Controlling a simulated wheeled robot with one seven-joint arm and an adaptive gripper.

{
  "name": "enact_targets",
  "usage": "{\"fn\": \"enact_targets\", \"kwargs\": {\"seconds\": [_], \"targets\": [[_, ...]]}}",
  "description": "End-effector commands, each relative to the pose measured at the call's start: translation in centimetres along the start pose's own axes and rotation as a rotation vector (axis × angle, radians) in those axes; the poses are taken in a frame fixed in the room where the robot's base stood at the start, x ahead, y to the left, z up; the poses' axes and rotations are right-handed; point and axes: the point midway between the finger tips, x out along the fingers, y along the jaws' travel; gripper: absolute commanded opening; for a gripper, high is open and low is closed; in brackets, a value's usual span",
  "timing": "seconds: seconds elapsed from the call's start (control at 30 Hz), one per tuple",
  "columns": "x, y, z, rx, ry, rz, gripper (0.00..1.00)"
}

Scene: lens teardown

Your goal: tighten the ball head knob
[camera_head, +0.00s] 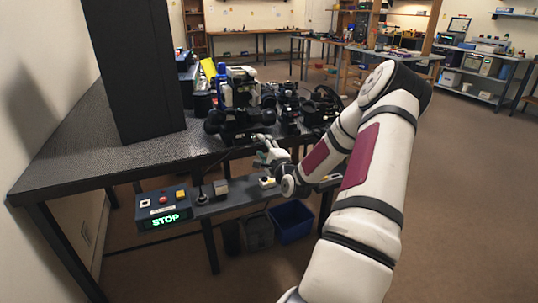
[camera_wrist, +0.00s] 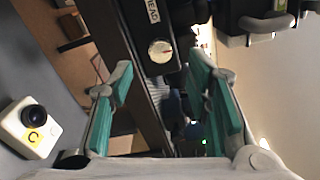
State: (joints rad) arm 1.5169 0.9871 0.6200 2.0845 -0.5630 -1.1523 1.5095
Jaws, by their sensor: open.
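A round silver knob (camera_wrist: 160,50) sits on the face of a dark block in the wrist view. The knob shows between and beyond the fingertips, apart from both. In the head view my gripper (camera_head: 267,151) is at the front edge of the dark table, below the crowded black gear. I cannot make out the knob there.
A white box with a black knob and yellow "C" label (camera_wrist: 29,126) lies left in the wrist view. Black equipment (camera_head: 240,122) crowds the table edge. A tall black box (camera_head: 135,70) stands left. A control box (camera_head: 163,207) reads "STOP". A blue bin (camera_head: 291,222) stands below.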

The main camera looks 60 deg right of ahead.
Motion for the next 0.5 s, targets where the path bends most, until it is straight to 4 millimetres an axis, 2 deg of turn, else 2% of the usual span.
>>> {"fn": "enact_targets", "kwargs": {"seconds": [0.03, 0.2, 0.33, 0.5], "targets": [[-1.1, 0.0, -0.1, 0.000, 0.002, 0.002, 0.45], [-3.9, 0.1, -0.1, 0.000, 0.002, 0.002, 0.45], [-5.2, 0.0, -0.1, 0.000, 0.001, 0.001, 0.45], [-5.8, 0.1, 0.0, 0.000, 0.001, 0.001, 0.45]]}}
